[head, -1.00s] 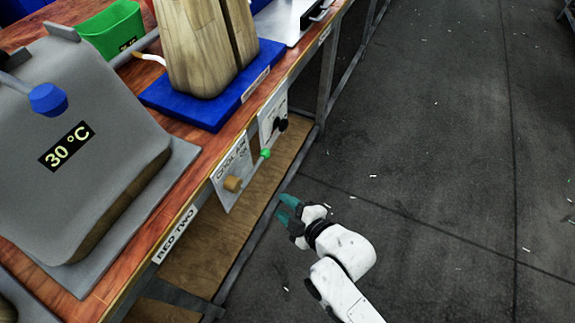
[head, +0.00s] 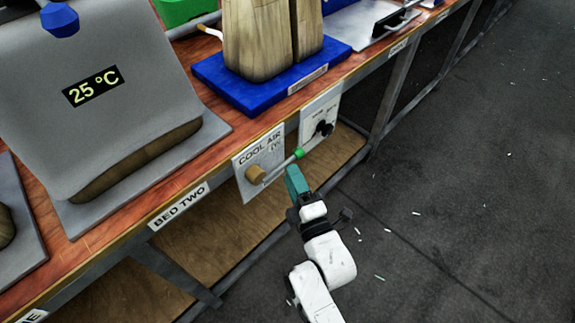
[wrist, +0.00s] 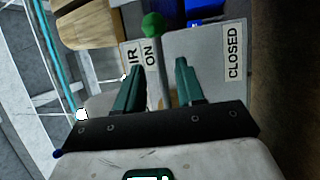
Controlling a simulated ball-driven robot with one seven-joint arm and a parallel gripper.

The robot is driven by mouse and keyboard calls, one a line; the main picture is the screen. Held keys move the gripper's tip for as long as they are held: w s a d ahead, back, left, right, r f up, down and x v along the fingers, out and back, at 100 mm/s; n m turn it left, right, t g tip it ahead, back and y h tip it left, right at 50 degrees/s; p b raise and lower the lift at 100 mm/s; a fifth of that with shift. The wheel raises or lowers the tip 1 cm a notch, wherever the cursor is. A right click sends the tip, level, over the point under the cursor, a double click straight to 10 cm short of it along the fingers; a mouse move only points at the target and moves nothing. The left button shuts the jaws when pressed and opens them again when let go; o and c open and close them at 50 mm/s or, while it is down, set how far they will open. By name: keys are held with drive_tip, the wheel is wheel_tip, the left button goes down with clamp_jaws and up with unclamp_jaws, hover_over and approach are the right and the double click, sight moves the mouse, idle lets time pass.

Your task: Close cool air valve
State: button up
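The cool air valve (head: 256,174) is a brass-coloured knob body on a white panel under the table edge. Its lever ends in a green ball (head: 299,153) and points right. In the wrist view, the green ball (wrist: 153,25) sits just beyond my fingertips, beside the "ON" label (wrist: 151,54). The "CLOSED" label (wrist: 233,51) is further right. My gripper (head: 293,170) is just below the ball in the head view. In the wrist view, my gripper (wrist: 161,63) is open, with the lever's rod visible between the teal fingers. I cannot tell whether a finger touches it.
A second panel with a black knob (head: 324,128) is right of the valve. Above are the wooden table edge (head: 215,167), a grey press reading 25 °C (head: 93,87) and a blue base (head: 222,88) with wooden blocks. A lower shelf (head: 215,240) lies underneath.

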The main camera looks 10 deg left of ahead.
sight(286, 162)
drive_tip(key=shift+b+x, duration=0.6)
drive_tip(key=shift+x, duration=1.85)
drive_tip(key=shift+c, duration=0.5)
clamp_jaws()
